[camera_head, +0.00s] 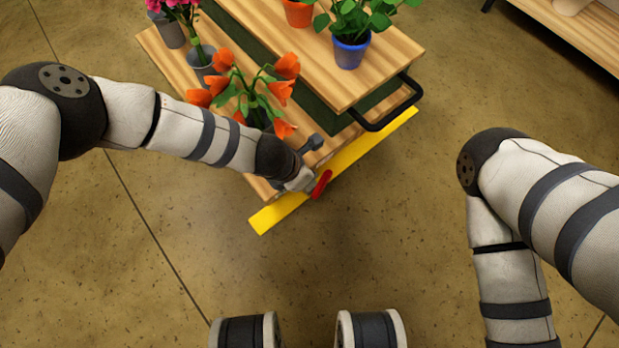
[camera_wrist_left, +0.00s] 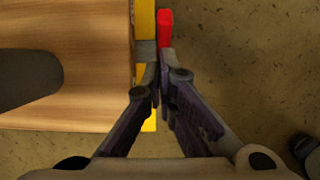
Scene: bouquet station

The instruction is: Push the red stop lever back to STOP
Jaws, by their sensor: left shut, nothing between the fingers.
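The red stop lever (camera_head: 322,184) is at the front edge of the wooden cart, over the yellow strip (camera_head: 372,144). My left gripper (camera_head: 306,184) is at the cart's front edge, right beside the lever. In the left wrist view the lever (camera_wrist_left: 165,28) points away beyond the closed fingertips of my left gripper (camera_wrist_left: 160,70). The fingers are shut with nothing between them. I cannot tell whether they touch the lever. No STOP marking is readable. My right arm shows at the right of the head view, but its gripper is out of view.
The wooden cart (camera_head: 375,70) carries orange flowers (camera_head: 283,92), a blue pot (camera_head: 350,52) and other plants. A black handle (camera_head: 400,118) sticks out at its right corner. Another wooden surface (camera_head: 575,38) is at the upper right. The floor (camera_head: 400,220) in front is clear.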

